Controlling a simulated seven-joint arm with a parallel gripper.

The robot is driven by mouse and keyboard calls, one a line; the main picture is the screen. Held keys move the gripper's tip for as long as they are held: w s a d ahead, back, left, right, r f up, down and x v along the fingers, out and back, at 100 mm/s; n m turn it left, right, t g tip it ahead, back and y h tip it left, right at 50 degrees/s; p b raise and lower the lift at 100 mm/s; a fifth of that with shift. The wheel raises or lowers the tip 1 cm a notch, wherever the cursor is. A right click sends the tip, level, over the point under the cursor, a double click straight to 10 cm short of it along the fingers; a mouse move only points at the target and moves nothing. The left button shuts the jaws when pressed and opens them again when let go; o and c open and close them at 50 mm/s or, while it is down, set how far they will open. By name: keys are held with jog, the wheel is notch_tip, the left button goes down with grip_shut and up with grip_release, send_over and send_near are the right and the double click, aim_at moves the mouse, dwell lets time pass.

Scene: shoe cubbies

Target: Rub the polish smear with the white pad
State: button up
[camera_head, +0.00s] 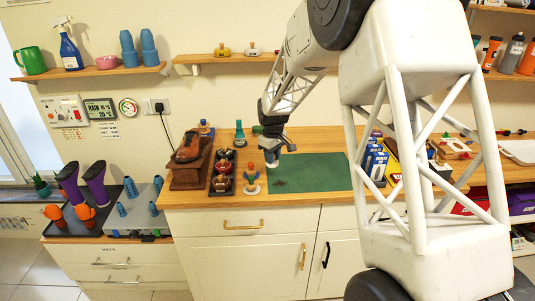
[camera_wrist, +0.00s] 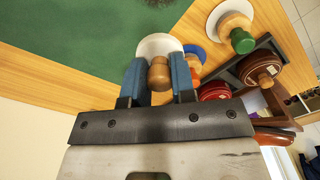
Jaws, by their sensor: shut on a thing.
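My gripper (camera_head: 273,150) is shut on the wooden knob of the white pad (camera_head: 272,165). In the wrist view the two blue fingers of my gripper (camera_wrist: 159,78) clasp the knob from both sides, and the white pad (camera_wrist: 160,44) shows beyond it. The pad is near the left edge of the green mat (camera_head: 318,172); whether it touches the surface I cannot tell. A dark smear (camera_head: 280,183) is on the mat's left part, nearer the front than the pad. The smear shows at the top edge of the wrist view (camera_wrist: 158,3).
Another white pad with a green-tipped knob (camera_wrist: 233,30) stands close by. A dark tray of round tins (camera_head: 222,175) and a brown shoe on a wooden stand (camera_head: 190,160) are to the left. Boxes (camera_head: 375,160) stand right of the mat. The mat's middle is clear.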

jog(key=s+d+r, duration=0.1)
jog(key=s+d, duration=0.1)
jog(key=s, duration=0.4)
jog(key=shift+s+d+r, duration=0.15)
jog(key=shift+s+d, duration=0.1)
jog(key=shift+s, duration=0.05)
